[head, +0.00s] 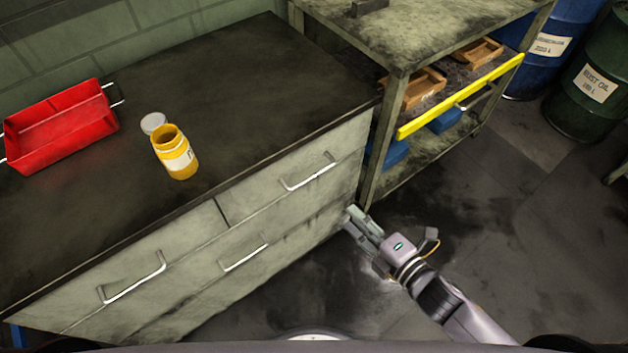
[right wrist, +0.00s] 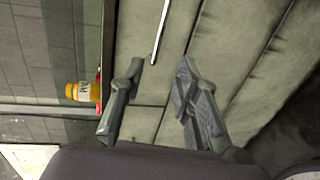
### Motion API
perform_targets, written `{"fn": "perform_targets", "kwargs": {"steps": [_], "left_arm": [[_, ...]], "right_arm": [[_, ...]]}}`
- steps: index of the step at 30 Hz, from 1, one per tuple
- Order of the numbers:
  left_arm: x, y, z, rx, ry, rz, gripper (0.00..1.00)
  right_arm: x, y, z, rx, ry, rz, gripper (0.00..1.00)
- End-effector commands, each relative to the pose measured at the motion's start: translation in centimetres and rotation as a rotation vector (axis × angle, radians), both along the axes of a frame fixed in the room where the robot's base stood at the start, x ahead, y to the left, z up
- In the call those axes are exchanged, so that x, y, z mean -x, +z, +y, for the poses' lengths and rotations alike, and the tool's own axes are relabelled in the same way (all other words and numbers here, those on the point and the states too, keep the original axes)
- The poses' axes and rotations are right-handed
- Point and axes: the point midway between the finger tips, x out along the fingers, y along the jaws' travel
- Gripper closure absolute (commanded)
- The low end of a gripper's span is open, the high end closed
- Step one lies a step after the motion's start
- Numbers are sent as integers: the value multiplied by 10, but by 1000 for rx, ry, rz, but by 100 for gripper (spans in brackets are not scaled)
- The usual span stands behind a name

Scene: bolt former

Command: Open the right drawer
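The right drawer (head: 285,192) is the upper right grey front of the dark-topped cabinet, flush with the cabinet face. Its thin metal bar handle (head: 309,172) runs along the front and also shows in the right wrist view (right wrist: 161,30). My right gripper (head: 350,216) is near the cabinet's right end, below and to the right of the handle. In the right wrist view its two fingers (right wrist: 160,72) are apart with nothing between them, and the handle lies beyond the tips. My left gripper is in neither view.
On the cabinet top (head: 240,80) stand an open yellow jar (head: 175,155), a grey lid (head: 153,123) and a red tray (head: 60,130). A worktable with a yellow-edged drawer (head: 460,96) is to the right. Drums stand behind; the floor (head: 500,230) is clear.

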Motion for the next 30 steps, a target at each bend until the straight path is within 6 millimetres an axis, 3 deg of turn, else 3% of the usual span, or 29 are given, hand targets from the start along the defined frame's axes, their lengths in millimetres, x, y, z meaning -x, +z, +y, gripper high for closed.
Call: {"fn": "perform_targets", "kwargs": {"steps": [5,21,30], "left_arm": [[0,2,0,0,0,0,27],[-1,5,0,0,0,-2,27],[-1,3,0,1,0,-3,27]], "right_arm": [[-18,-2,12,-1,-2,-3,70],[-109,-27,78,-2,-4,1,70],[-135,-34,97,-2,-4,1,70]]}}
